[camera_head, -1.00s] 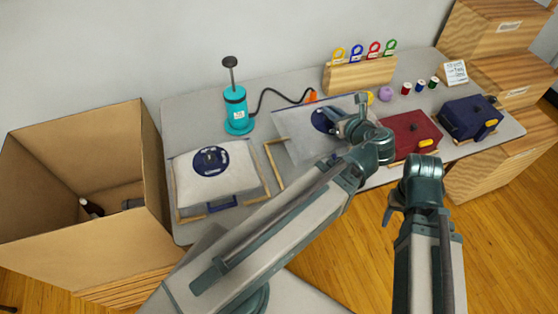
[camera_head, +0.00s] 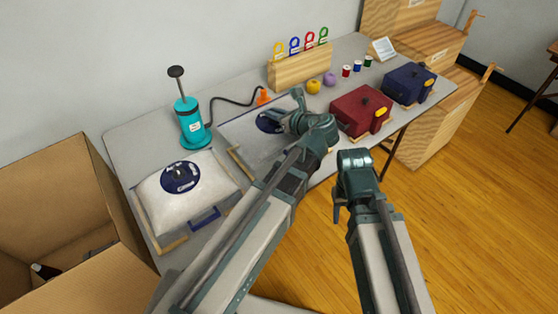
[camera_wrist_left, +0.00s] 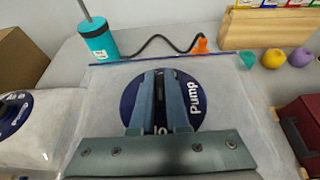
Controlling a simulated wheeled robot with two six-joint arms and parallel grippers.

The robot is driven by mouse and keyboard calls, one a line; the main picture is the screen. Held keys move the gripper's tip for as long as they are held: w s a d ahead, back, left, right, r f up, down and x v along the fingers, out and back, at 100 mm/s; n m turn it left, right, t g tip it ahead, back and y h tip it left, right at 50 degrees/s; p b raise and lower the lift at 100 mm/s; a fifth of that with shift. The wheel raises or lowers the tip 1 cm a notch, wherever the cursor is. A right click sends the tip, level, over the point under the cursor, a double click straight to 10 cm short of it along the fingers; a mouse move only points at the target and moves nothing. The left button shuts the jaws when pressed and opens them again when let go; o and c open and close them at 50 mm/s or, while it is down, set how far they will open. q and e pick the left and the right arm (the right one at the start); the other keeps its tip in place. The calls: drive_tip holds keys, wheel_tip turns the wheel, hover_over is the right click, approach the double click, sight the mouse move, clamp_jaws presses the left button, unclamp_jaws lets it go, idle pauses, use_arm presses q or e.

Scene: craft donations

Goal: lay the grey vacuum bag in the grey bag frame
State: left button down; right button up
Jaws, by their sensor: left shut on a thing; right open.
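The grey vacuum bag (camera_head: 238,130) is a flat, pale translucent sheet with a navy disc; its disc, lettered "Pump", shows in the left wrist view (camera_wrist_left: 190,101). My left gripper (camera_head: 285,121) is shut on the bag at this disc, and its fingers cover the disc's middle in the left wrist view (camera_wrist_left: 163,76). A wooden frame strip (camera_head: 236,158) shows at the bag's near left; the rest of that frame is hidden by bag and arm. I cannot tell how high the bag is above it. My right gripper (camera_head: 339,207) is open and empty, in front of the table.
A puffed white bag (camera_head: 212,178) lies in another frame at left. A teal pump (camera_head: 192,124) with black hose stands behind. A red bag (camera_head: 360,110) and navy bag (camera_head: 409,83) sit to the right. A cardboard box (camera_head: 60,190) stands at far left.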

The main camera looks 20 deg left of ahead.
use_arm(q)
drive_tip(key=w+f, duration=0.1)
drive_tip(key=w+d+f+b, duration=0.1)
drive_tip(key=w+f, duration=0.1)
drive_tip(key=shift+w+f+b, duration=0.1)
drive_tip(key=shift+w+b, duration=0.1)
drive_tip(key=shift+b, duration=0.1)
drive_tip(key=shift+s+f, duration=0.1)
drive_tip(key=shift+f, duration=0.15)
wheel_tip(320, 180, down, 6)
drive_tip(key=b, duration=0.6)
drive_tip(key=shift+r, duration=0.2)
use_arm(e)
wheel_tip(320, 180, down, 9)
drive_tip(key=shift+f, duration=0.2)
use_arm(q)
drive_tip(key=shift+f, duration=0.1)
use_arm(e)
drive_tip(key=shift+f, duration=0.1)
use_arm(q)
wheel_tip(320, 180, down, 4)
drive_tip(key=b, duration=0.3)
drive_tip(key=shift+r+b, duration=0.25)
drive_tip(key=shift+b, duration=0.15)
use_arm(e)
wheel_tip(320, 180, down, 4)
drive_tip(key=shift+r, duration=0.25)
